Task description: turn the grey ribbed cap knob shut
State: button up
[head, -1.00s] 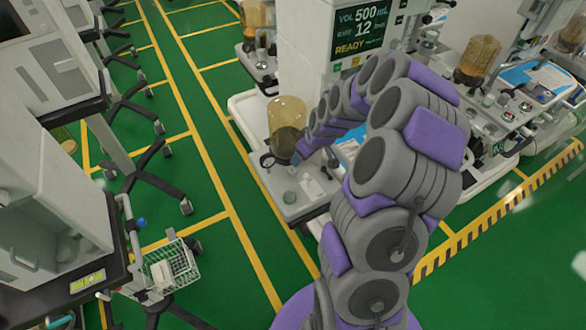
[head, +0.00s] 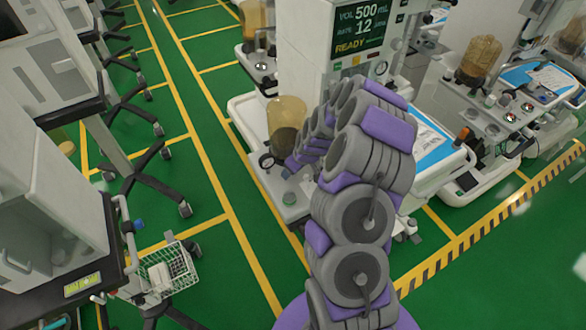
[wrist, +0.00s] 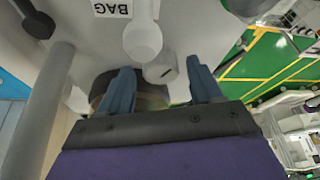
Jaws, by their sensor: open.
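In the wrist view my gripper (wrist: 158,67) is open, with its two blue-grey fingers apart. A small pale grey knob (wrist: 161,72) with a dark mark shows between the fingertips. I cannot make out ribs on it, nor whether a finger touches it. A white rounded lever or knob (wrist: 142,40) is just beyond it, under a "BAG" label (wrist: 126,8). In the head view my arm hides the gripper and the place where it works, beside the amber canister (head: 287,118) on the cart.
The cart's lower deck (head: 285,205) carries a gauge (head: 266,161) and small fittings. A grey post (wrist: 48,105) stands left of my gripper in the wrist view. A wire basket (head: 170,272) is at the lower left. The green floor aisle (head: 185,160) is clear.

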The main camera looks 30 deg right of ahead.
jog(key=c, duration=1)
jog(key=shift+c, duration=0.2)
jog(key=shift+r+m+p, duration=0.1)
jog(key=shift+m+p, duration=0.2)
jog(key=shift+p, duration=0.25)
jog(key=m+p, duration=0.1)
jog(key=p, duration=0.2)
jog(key=shift+s+a+r+m+h, duration=0.1)
jog(key=shift+r+m+h, duration=0.1)
jog(key=shift+m+h, duration=0.2)
jog(key=m+h+p, duration=0.1)
jog(key=m+p, duration=0.2)
jog(key=p, duration=0.2)
jog(key=shift+a+m, duration=0.1)
jog(key=shift+m, duration=0.2)
jog(key=shift+f+m+h+p, duration=0.1)
jog(key=shift+m+h+p, duration=0.6)
jog(key=shift+m+p, duration=0.55)
jog(key=shift+f+m+g+h+p, duration=0.1)
jog(key=shift+m+g+h+p, duration=0.2)
jog(key=shift+m+p, duration=0.4)
jog(key=shift+w+a+m, duration=0.1)
jog(key=shift+w+m, duration=0.1)
jog(key=shift+m, duration=0.45)
